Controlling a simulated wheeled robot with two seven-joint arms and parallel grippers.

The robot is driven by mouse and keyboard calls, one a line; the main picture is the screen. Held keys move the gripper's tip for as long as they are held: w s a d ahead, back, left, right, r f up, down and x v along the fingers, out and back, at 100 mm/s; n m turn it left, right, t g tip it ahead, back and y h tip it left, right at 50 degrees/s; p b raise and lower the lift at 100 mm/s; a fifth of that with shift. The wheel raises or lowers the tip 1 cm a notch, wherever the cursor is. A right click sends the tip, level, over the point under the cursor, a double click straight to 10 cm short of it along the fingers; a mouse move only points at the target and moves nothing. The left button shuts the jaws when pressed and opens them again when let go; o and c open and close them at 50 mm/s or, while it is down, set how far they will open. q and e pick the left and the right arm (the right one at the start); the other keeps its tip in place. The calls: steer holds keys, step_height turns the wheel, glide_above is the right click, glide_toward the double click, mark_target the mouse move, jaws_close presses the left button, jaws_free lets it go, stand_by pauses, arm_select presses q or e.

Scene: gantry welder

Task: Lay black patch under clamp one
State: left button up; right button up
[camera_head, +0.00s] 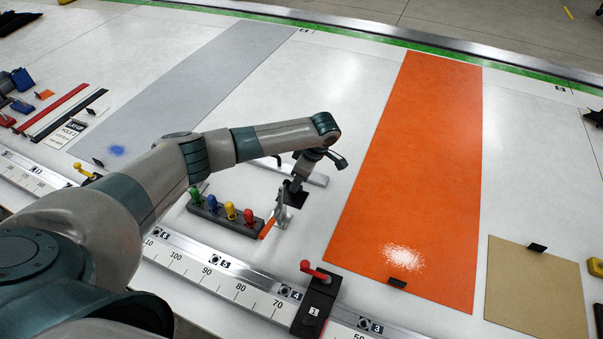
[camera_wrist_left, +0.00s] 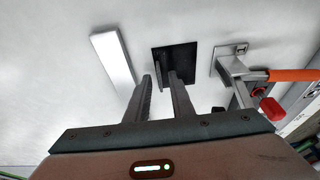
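My left gripper (camera_head: 297,184) points down at the table beside a grey toggle clamp (camera_head: 282,210) with an orange handle. A small black square patch (camera_head: 296,199) is below its fingertips, close beside the clamp. In the left wrist view the patch (camera_wrist_left: 186,55) lies in front of the fingers (camera_wrist_left: 161,78), with the clamp (camera_wrist_left: 230,62) just to its right, apart from it. The fingers are spread, with pale table showing between them. My right gripper is not in view.
A rack (camera_head: 224,213) of coloured pegs stands left of the clamp. A pale bar (camera_head: 314,177) lies behind it, partly hidden by my gripper. A red-handled stop (camera_head: 318,296) marked 1 sits on the front ruler rail. An orange strip (camera_head: 425,170) lies to the right.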

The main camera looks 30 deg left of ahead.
arm_select(q)
steer(key=shift+d+r+b, duration=0.2)
steer(key=shift+r+b, duration=0.15)
steer(key=shift+r, duration=0.1)
steer(key=b+v, duration=0.4)
steer(key=v, duration=0.7)
